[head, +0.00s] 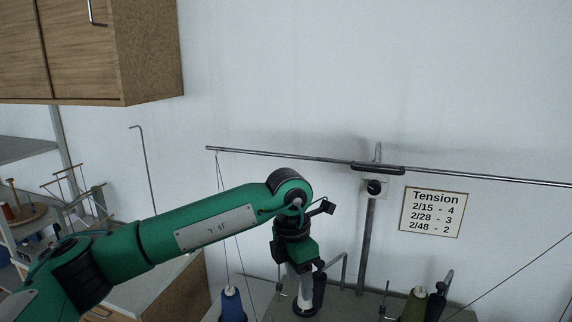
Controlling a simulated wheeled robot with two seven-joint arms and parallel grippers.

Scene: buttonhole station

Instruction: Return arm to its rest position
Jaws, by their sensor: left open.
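My left arm (200,228) is green and reaches in from the left. It bends at the elbow, and its wrist points down. My left gripper (299,288) is at the lower middle, fingers down and open. A pale cone (303,283) on a dark base shows at the fingers. I cannot tell whether they touch it or are only in front of it. My right gripper is not in view.
A metal rod (290,154) crosses the wall on a post (368,240). Threads hang from it. A blue thread cone (232,305) and an olive one (413,305) stand nearby. A tension sign (432,211) is at right. A wooden cabinet (145,50) hangs upper left.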

